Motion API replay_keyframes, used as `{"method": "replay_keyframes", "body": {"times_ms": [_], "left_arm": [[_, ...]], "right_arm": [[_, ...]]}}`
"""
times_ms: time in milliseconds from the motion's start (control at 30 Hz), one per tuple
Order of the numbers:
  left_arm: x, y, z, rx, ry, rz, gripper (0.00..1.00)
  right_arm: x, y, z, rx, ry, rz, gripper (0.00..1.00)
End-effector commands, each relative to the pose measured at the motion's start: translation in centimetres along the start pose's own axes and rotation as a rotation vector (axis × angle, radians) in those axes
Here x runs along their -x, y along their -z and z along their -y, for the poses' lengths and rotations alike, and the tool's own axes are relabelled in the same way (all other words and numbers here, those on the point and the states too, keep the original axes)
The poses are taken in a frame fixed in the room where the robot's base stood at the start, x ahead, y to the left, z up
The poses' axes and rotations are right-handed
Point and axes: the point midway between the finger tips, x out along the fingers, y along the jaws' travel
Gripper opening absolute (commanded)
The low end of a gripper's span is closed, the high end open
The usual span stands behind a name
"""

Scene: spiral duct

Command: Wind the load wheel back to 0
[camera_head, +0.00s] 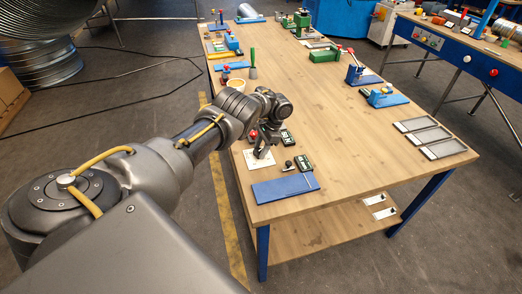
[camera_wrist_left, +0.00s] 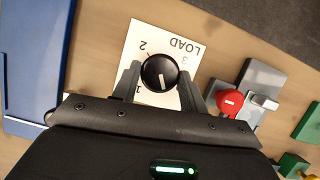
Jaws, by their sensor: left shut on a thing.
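The load wheel (camera_wrist_left: 158,72) is a round black knob with a white pointer line, on a white plate (camera_wrist_left: 190,43) marked LOAD, in the left wrist view. The marks 1, 2 and 3 show; no 0 is visible, and the lower plate is hidden by my gripper. The pointer line faces the gripper's body, down in that view, beyond the 1. My left gripper (camera_wrist_left: 160,90) has a finger on each side of the knob and is shut on it. In the head view my left gripper (camera_head: 262,148) is over the white plate (camera_head: 259,160). My right gripper is not in view.
A blue panel (camera_head: 285,189) lies at the table's near edge. Small dark meters (camera_head: 303,163) lie to the right of the plate. The middle of the wooden table (camera_head: 345,130) is clear.

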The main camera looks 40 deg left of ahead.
Motion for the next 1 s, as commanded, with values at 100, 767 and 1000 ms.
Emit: {"method": "replay_keyframes", "body": {"times_ms": [100,767,1000], "left_arm": [[-0.2,0.1,0.0,0.103,-0.045,0.0,0.2],[-0.1,-0.1,0.4,0.56,-0.233,0.0,0.2],[-0.1,-0.2,0.5,0.622,-0.257,0.0,0.2]], "right_arm": [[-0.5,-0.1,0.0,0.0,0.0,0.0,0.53],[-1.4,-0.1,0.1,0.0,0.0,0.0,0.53],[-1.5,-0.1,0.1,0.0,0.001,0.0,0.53]]}}
